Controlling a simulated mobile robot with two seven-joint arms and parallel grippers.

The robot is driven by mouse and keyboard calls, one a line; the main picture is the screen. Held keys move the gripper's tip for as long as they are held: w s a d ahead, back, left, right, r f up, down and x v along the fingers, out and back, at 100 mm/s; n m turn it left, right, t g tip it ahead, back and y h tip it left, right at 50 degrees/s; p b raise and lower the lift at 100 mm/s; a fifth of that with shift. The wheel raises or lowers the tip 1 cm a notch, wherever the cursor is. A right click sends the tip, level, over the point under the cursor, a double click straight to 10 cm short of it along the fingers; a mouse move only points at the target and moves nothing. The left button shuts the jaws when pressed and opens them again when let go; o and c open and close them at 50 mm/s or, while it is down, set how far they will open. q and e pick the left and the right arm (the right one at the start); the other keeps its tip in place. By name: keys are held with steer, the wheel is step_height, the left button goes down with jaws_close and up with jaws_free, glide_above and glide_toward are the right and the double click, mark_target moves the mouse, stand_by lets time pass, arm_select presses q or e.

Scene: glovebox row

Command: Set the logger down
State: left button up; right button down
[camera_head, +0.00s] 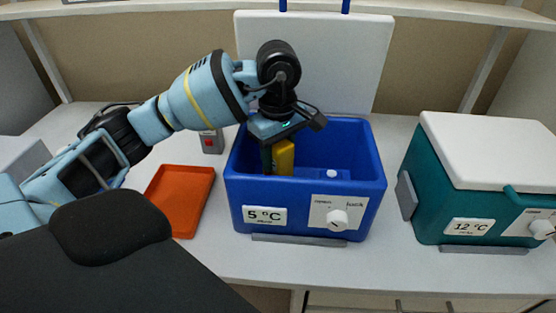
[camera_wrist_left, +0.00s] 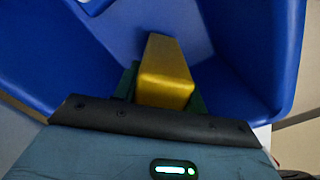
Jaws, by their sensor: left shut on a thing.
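The logger (camera_head: 284,160) is a yellow block. My left gripper (camera_head: 277,156) points down into the open blue box (camera_head: 305,200) labelled 5 °C and is shut on the logger. In the left wrist view the logger (camera_wrist_left: 165,78) sits between the two dark green fingers, with blue walls around it. The logger is in the left part of the box. I cannot tell whether its lower end touches the floor of the box. My right gripper is not in view.
The white lid (camera_head: 315,60) stands upright behind the blue box. An orange tray (camera_head: 180,200) lies to its left, and a grey device with a red mark (camera_head: 212,141) stands behind the tray. A closed teal box (camera_head: 470,195) labelled 12 °C stands at the right.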

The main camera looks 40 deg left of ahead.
arm_select(q)
step_height(320, 180, down, 2)
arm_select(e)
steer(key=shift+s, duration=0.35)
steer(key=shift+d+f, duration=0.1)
arm_select(q)
steer(key=shift+f, duration=0.15)
steer(key=o, duration=1)
steer(key=shift+r, duration=0.3)
step_height(320, 180, up, 11)
steer(key=shift+r+p, duration=0.1)
steer(key=shift+p, duration=0.55)
steer(key=shift+r, duration=0.3)
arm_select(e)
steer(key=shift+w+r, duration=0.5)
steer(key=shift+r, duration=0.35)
